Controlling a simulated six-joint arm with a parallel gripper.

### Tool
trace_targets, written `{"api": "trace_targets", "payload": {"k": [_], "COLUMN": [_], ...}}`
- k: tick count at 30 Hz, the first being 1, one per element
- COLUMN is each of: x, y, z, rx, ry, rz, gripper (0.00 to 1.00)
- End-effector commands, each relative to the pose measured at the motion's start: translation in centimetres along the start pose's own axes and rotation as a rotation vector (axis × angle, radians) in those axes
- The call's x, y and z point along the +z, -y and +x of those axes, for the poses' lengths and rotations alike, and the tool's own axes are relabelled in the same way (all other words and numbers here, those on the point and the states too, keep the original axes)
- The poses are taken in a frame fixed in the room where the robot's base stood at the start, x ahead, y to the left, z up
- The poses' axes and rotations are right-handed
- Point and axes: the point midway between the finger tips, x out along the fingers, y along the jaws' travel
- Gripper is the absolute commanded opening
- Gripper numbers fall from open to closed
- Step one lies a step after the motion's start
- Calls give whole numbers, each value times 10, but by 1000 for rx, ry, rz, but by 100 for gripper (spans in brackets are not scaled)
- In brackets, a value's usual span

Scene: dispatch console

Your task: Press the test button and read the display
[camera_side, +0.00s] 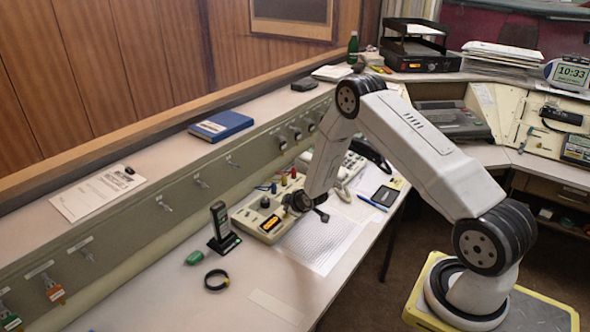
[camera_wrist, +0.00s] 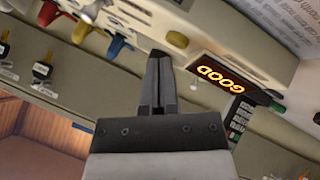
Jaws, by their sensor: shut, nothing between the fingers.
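A beige tester (camera_side: 245,216) stands on the console desk. Its dark display (camera_side: 270,223) glows orange; in the wrist view the display (camera_wrist: 225,78) reads "GOOD", turned nearly upside down. My gripper (camera_wrist: 159,56) is shut and empty, its fingertips pointing at the tester's panel near a yellowish round knob (camera_wrist: 177,39). In the side view my gripper (camera_side: 298,203) is at the tester's right end, its fingers hard to make out. I cannot pick out the test button for certain; the fingers may cover it. Whether the fingertips touch the panel is unclear.
A green object (camera_side: 195,257) and a black ring (camera_side: 216,280) lie nearby. A printed sheet (camera_side: 318,243) lies in front. Coloured plugs (camera_wrist: 82,32) stick up from the panel. The front-left desk is mostly clear.

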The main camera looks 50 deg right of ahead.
Motion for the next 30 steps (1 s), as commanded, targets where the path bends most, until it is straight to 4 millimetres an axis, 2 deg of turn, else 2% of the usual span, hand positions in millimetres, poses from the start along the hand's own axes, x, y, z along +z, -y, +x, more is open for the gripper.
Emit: {"api": "trace_targets", "payload": {"k": [14, 30], "x": [-2, -21], "y": [-2, -21], "z": [-3, -28], "rx": [1, 2], "ry": [-1, -2], "rz": [0, -1], "gripper": [0, 0]}}
